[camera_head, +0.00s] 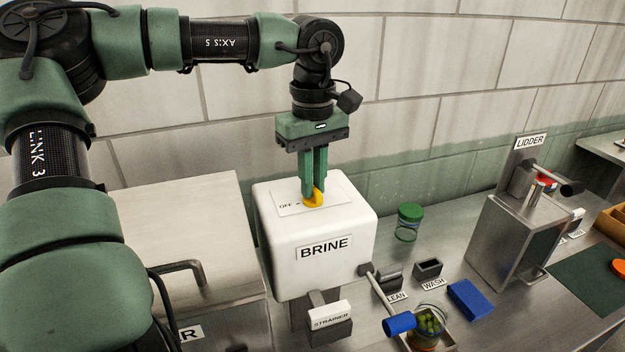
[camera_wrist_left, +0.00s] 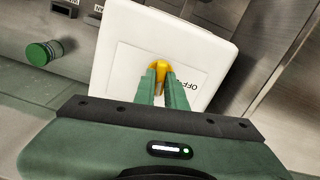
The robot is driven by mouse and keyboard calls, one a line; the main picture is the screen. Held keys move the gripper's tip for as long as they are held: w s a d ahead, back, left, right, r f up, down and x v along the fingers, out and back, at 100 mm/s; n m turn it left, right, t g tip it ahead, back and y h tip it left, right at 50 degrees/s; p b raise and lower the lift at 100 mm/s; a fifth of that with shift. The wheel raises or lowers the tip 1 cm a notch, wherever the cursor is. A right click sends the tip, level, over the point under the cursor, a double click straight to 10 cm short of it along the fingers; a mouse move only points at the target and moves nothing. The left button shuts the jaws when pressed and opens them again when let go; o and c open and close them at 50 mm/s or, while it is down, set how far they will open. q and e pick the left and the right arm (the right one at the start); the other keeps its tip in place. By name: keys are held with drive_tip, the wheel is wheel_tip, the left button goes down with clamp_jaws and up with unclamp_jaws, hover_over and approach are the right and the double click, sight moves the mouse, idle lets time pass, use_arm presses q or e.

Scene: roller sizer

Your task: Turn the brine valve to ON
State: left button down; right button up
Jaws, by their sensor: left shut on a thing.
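The brine valve is a yellow knob (camera_head: 313,198) on a light plate on top of the white BRINE box (camera_head: 318,275). The word OFF shows on the plate to the left of the knob; any ON label is hidden. My left gripper (camera_head: 314,192) points straight down and is shut on the yellow knob. In the left wrist view the knob (camera_wrist_left: 159,68) shows between the two green fingers, with OFF to its right. My right gripper is not in view.
A jar with a green lid (camera_head: 410,222) stands right of the box. A blue-handled lever (camera_head: 399,323), an open jar of green pieces (camera_head: 428,325) and a blue block (camera_head: 469,299) are in front. The LIDDER machine (camera_head: 515,240) stands further right.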

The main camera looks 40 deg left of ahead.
use_arm(q)
drive_tip(key=shift+f+m, duration=0.1)
drive_tip(key=shift+m, duration=1.4)
drive_tip(key=c, duration=1.5)
unclamp_jaws()
drive_tip(key=shift+o, duration=0.2)
drive_tip(key=shift+r, duration=0.5)
wheel_tip(320, 180, up, 6)
drive_tip(key=shift+r+b, duration=0.1)
drive_tip(key=shift+b, duration=0.7)
drive_tip(key=shift+r, duration=0.35)
